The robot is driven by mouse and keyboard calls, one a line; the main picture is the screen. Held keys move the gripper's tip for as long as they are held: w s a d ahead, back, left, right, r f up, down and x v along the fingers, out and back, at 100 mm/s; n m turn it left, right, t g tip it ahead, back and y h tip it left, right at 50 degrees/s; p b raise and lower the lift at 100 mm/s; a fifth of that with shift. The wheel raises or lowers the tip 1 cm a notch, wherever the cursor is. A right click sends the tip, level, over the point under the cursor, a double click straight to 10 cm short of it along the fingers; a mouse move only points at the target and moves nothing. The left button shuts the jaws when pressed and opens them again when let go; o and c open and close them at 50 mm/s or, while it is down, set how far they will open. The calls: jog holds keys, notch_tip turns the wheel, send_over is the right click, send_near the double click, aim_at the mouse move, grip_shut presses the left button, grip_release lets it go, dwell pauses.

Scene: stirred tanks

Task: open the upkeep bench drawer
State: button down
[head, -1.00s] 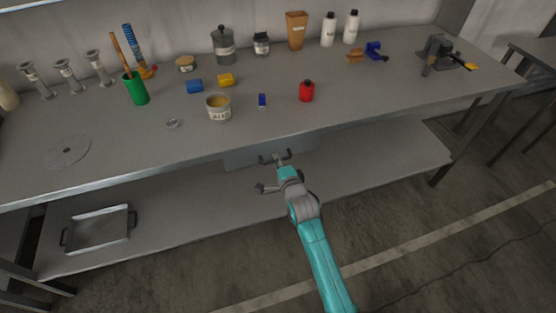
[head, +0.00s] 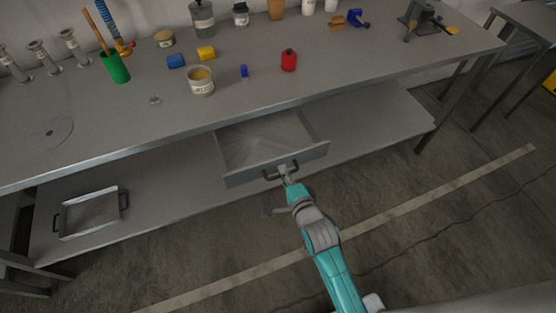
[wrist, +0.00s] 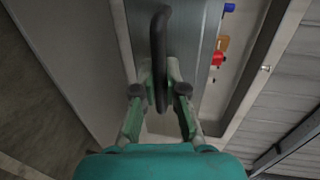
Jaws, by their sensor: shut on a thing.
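The upkeep bench drawer (head: 243,177) stands pulled out from under the bench top, and its bare inside shows in the head view. Its dark bar handle (head: 271,177) is on the front face. My gripper (head: 283,170) is at the handle in the head view, with the arm reaching up from below. In the wrist view, the handle (wrist: 159,40) runs upright between the fingertips of my gripper (wrist: 159,75), which is shut on it. The drawer front (wrist: 186,35) shows behind the handle.
A metal tray (head: 90,214) lies on the lower shelf. The floor in front is clear.

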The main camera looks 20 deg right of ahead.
jog(key=shift+s, duration=0.75)
jog(key=c, duration=1.2)
grip_release()
jog(key=v, duration=1.2)
jog(key=s+r+n, duration=0.3)
jog(key=s+n, duration=0.6)
jog(key=s, duration=0.3)
jog(key=s+r+n, duration=0.3)
jog(key=s+n, duration=0.6)
jog(key=s, duration=0.4)
jog(key=shift+g, duration=0.4)
